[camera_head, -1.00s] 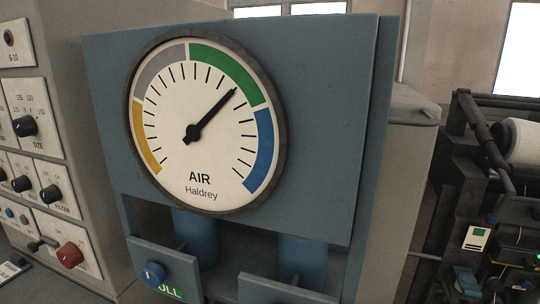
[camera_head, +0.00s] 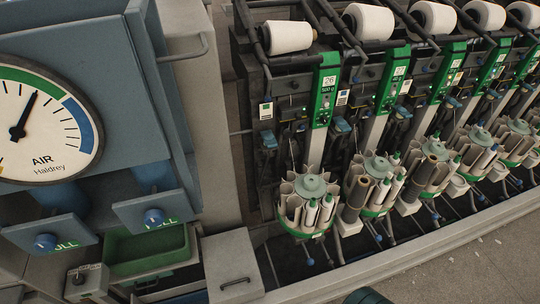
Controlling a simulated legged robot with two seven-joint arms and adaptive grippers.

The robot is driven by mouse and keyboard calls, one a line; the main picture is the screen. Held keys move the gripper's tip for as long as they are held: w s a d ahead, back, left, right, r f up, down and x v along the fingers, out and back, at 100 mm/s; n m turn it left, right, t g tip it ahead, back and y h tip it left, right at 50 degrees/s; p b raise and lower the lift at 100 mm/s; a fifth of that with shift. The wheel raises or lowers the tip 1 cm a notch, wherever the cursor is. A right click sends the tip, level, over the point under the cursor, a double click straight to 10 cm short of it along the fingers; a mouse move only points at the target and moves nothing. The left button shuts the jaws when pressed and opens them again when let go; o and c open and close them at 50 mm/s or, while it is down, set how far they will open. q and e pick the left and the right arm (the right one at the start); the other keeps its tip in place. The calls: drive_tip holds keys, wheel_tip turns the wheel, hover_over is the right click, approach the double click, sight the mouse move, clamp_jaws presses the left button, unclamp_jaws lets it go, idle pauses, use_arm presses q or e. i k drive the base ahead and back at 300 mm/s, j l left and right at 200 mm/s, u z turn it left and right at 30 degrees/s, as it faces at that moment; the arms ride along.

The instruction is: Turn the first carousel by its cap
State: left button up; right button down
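The first carousel (camera_head: 290,213) is the nearest in the row, just right of the grey cabinet. Its round grey-green cap (camera_head: 310,186) sits on top in the middle. Pockets around the cap hold several pale, green-tipped bobbins on the right side; pockets on the left look empty. A green ring runs around its base. Neither of my grippers is in view, and nothing touches the carousel.
More carousels (camera_head: 378,167) stand close beside it on the right, below green unit panels (camera_head: 325,88) and white cones (camera_head: 290,36). The blue gauge cabinet (camera_head: 92,40) and a grey box (camera_head: 232,268) are at left. Open floor (camera_head: 470,262) lies in front.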

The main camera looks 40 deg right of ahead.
sight(295, 192)
drive_tip(key=z, duration=1.7)
